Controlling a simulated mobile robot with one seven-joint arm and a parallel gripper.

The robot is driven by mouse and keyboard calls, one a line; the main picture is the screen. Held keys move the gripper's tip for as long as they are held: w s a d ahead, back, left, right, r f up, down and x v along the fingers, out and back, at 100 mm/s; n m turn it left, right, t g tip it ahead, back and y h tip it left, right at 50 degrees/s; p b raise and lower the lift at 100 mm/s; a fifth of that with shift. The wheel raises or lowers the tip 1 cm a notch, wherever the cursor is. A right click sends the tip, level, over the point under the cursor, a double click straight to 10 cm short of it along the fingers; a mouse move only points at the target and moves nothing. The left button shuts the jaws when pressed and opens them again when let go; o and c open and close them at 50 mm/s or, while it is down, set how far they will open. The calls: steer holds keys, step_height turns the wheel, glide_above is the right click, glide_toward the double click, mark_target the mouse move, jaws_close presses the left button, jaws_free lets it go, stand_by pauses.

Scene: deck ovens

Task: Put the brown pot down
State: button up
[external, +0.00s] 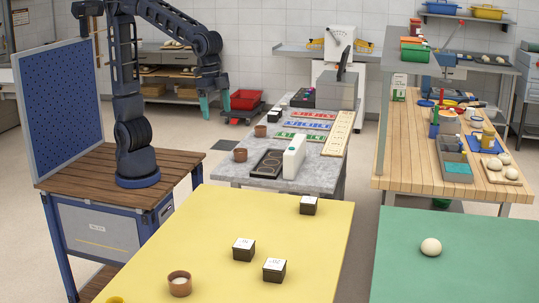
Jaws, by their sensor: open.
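My gripper (214,104) hangs fingers-down, with its teal fingertips apart and nothing visible between them. It is in the air left of the grey table. Two plain brown pots stand upright at that table's left edge: one nearer (240,155) and one farther back (261,131). Both are to the right of my gripper in the picture and apart from it. Another brown pot (180,287) with pale contents stands at the front of the yellow table. I cannot tell which pot the task means.
Several black boxes with white tops stand on the yellow table (215,215). A blue perforated panel (62,105) rises at left.

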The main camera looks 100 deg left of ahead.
steer(key=s+a+f+n+t, duration=0.2)
steer(key=s+a+n+t, duration=0.1)
steer(key=s+a, duration=1.6)
steer(key=s+n, duration=0.1)
steer(key=s, duration=0.2)
steer(key=shift+y, duration=0.3)
steer(key=shift+o, duration=0.5)
steer(key=shift+w, duration=0.1)
